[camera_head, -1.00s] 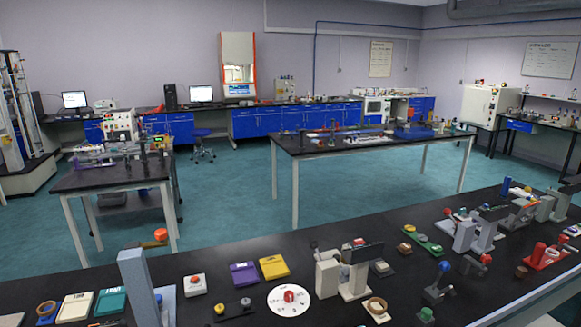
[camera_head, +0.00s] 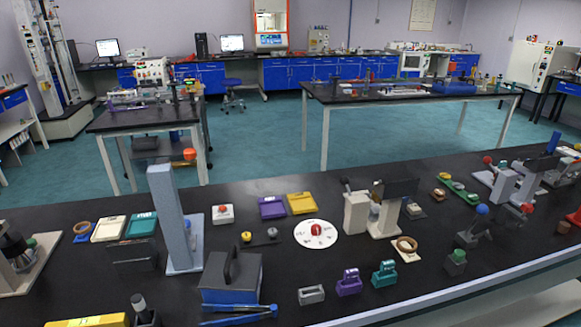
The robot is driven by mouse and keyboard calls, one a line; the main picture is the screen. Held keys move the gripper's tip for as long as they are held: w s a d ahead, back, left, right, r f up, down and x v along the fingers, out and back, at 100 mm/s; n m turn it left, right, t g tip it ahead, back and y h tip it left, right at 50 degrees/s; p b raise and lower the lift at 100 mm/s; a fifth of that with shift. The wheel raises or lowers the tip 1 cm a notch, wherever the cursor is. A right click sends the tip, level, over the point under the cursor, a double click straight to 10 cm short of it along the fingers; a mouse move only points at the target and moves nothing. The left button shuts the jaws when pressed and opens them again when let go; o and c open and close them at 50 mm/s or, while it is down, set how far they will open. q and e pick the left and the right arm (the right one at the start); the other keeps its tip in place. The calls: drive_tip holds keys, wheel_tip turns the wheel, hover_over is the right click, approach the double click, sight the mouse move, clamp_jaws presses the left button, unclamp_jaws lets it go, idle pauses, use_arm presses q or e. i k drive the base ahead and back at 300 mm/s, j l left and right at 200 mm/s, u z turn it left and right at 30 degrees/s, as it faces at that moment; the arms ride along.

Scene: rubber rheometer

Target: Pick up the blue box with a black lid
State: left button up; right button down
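The blue box with a black lid (camera_head: 228,297) stands on the black bench at the lower middle. Its dark lid (camera_head: 222,270) has an upright black handle on top. Neither of my grippers shows in this view.
Blue tweezers (camera_head: 240,312) lie right in front of the box. A tall grey-blue stand (camera_head: 168,215) rises behind it to the left. A white dial disc (camera_head: 316,234) lies behind to the right. Small grey, purple and teal blocks (camera_head: 348,282) stand to the right, with bare bench between.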

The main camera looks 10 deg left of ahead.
sight(232, 277)
drive_tip(key=k+j, duration=0.1)
drive_tip(key=j, duration=0.5)
drive_tip(key=j+z, duration=0.15)
drive_tip(key=j, duration=0.5)
drive_tip(key=k, duration=0.05)
